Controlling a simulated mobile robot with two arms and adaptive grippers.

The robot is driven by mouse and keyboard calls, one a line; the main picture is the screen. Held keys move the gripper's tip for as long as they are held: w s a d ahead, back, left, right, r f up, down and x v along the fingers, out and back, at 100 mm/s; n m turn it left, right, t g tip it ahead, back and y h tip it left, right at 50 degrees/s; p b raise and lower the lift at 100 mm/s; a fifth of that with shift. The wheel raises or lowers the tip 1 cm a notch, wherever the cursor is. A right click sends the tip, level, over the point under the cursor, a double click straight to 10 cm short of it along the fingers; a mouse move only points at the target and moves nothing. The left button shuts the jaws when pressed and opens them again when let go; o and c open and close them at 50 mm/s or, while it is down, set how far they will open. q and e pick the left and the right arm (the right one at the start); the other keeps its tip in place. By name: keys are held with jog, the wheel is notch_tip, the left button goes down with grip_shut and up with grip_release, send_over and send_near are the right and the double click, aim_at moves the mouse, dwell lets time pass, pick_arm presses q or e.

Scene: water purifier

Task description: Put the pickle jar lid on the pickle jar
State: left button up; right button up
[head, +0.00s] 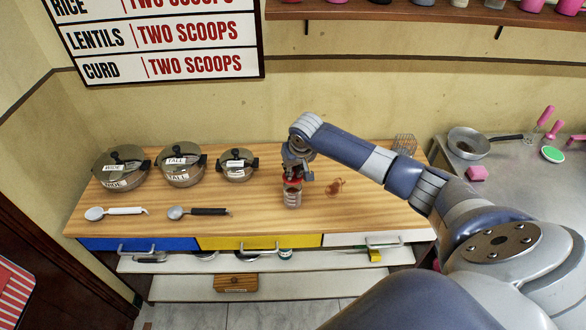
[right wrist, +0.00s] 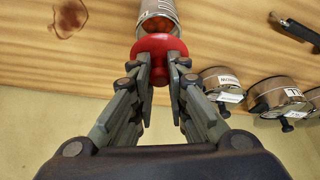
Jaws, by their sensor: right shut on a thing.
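The pickle jar (head: 292,198) is a small clear jar standing upright near the front middle of the wooden counter. In the right wrist view the jar (right wrist: 158,12) is partly cut off at the top and shows reddish contents. The red pickle jar lid (right wrist: 158,43) has a knob that sits between the fingers of my right gripper (right wrist: 160,65), which is shut on it. In the head view the lid (head: 292,181) is right at the jar's mouth, below my right gripper (head: 297,175). I cannot tell whether it is fully seated. My left gripper is not in view.
Three lidded pots (head: 181,167) stand at the back left of the counter (head: 255,200). Two ladles (head: 197,212) lie in front of them. A brown stain (head: 336,187) is right of the jar. A pan (head: 470,143) stands on the metal counter at right.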

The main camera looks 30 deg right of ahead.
jog(key=shift+p, duration=0.45)
dwell(0.4)
dwell(0.3)
jog(key=o, duration=0.5)
jog(key=p+v, duration=0.3)
jog(key=shift+p, duration=0.4)
jog(key=shift+v, duration=4)
